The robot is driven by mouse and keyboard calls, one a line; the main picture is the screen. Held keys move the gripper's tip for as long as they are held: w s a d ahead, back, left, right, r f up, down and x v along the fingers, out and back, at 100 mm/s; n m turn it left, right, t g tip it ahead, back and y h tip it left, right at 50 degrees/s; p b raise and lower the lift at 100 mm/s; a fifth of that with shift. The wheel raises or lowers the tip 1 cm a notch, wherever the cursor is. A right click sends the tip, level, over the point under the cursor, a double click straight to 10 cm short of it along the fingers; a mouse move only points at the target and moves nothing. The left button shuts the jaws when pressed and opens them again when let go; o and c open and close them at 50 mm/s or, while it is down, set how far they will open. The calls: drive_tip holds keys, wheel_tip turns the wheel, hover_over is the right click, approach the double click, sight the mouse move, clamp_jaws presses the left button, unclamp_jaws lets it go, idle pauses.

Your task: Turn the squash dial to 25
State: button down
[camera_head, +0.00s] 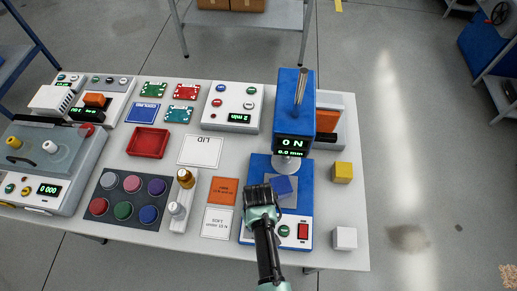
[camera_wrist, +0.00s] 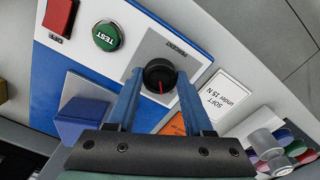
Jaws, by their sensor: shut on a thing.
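The black round squash dial (camera_wrist: 159,75) has a red pointer and sits on a grey plate marked PERCENT in the wrist view. My gripper (camera_wrist: 160,84) is shut on it, one blue finger on each side. In the head view my gripper (camera_head: 261,208) reaches down over the front left of the blue press (camera_head: 259,168) and hides the dial. The display on the press reads ON and 0.0 mm. The number the dial points to cannot be read.
A blue block (camera_head: 283,186) sits on the press under its round plate. A green TEST button (camera_wrist: 107,36) and a red switch (camera_wrist: 59,17) are beside the dial. Yellow (camera_head: 342,172) and white (camera_head: 344,238) blocks stand to the right. SOFT (camera_head: 217,222) and orange cards lie left.

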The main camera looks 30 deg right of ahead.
drive_tip(key=n, duration=0.4)
drive_tip(key=shift+n, duration=0.3)
idle(0.5)
drive_tip(key=shift+c, duration=1.5)
unclamp_jaws()
wheel_tip(320, 180, up, 13)
drive_tip(key=shift+b, duration=0.4)
